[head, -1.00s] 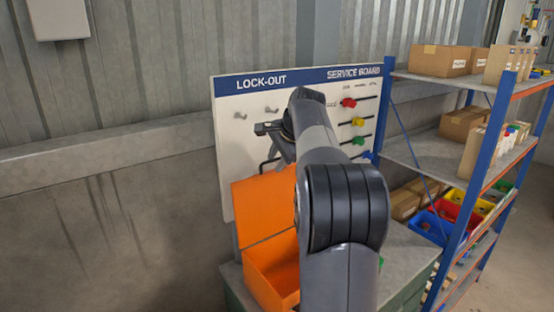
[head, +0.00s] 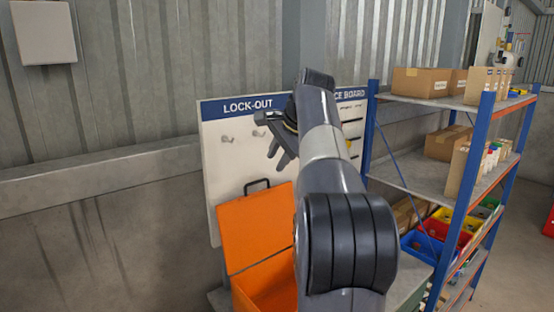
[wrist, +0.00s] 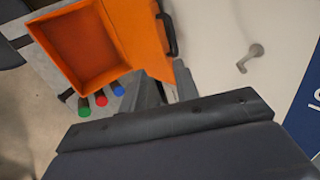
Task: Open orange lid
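The orange lid (head: 256,225) stands raised, leaning back at the rear of the orange box (head: 270,285), whose inside shows. A black handle (head: 257,183) is on the lid's upper edge. In the wrist view the open box (wrist: 88,48), the lid (wrist: 132,32) and the handle (wrist: 168,35) show at upper left. My gripper (head: 277,148) is above and to the right of the handle, apart from it, in front of the board. Its fingers (wrist: 166,92) are spread with a gap and hold nothing visible. My arm hides part of the box's right side.
The lock-out board (head: 222,170) with metal hooks stands close behind the box. A blue-framed shelf (head: 425,175) with cardboard boxes and coloured bins is at right. Red, green and blue items (wrist: 101,99) lie beside the box.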

